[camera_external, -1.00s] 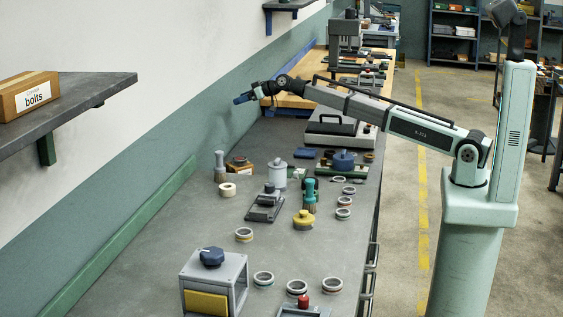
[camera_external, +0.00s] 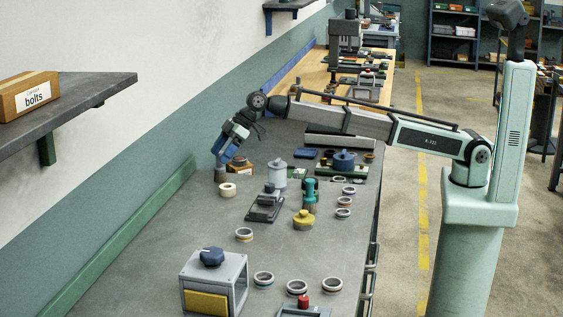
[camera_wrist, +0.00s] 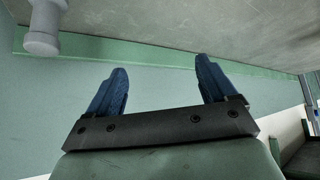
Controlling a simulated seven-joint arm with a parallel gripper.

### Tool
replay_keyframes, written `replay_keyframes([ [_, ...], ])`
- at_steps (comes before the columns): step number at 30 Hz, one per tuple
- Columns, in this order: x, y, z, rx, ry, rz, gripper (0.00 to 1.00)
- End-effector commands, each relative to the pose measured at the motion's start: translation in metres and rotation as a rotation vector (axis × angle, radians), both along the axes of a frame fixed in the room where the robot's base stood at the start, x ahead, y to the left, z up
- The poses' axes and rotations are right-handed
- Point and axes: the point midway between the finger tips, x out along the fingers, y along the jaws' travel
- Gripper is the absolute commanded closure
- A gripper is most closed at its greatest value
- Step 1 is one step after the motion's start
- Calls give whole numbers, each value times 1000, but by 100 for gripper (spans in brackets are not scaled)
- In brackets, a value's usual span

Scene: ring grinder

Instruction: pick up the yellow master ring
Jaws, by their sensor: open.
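A small ring with a yellowish band (camera_external: 244,234) lies flat on the grey bench, left of the yellow knobbed piece (camera_external: 303,220); it looks like the yellow master ring. My gripper (camera_external: 220,157), with blue fingers, is pointed down at the bench's wall side, well behind the ring and apart from it. It is near the grey post (camera_external: 221,175) and partly overlaps it in the picture. In the wrist view my gripper (camera_wrist: 162,70) has its two blue fingers spread with nothing between them. The ring is not in the wrist view.
A cream roll (camera_external: 227,190), a dark clamp-like fixture (camera_external: 265,206) and a teal-topped tool (camera_external: 310,195) stand around the middle. Several other rings lie at right and front. A grey box with a blue knob (camera_external: 212,280) stands at front left. Bench left of the ring is clear.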

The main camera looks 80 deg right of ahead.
Motion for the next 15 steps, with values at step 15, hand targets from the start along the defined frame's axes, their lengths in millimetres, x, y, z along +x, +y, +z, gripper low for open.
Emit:
replay_keyframes([
  [15,-158,200,2,-168,161,285,15],
])
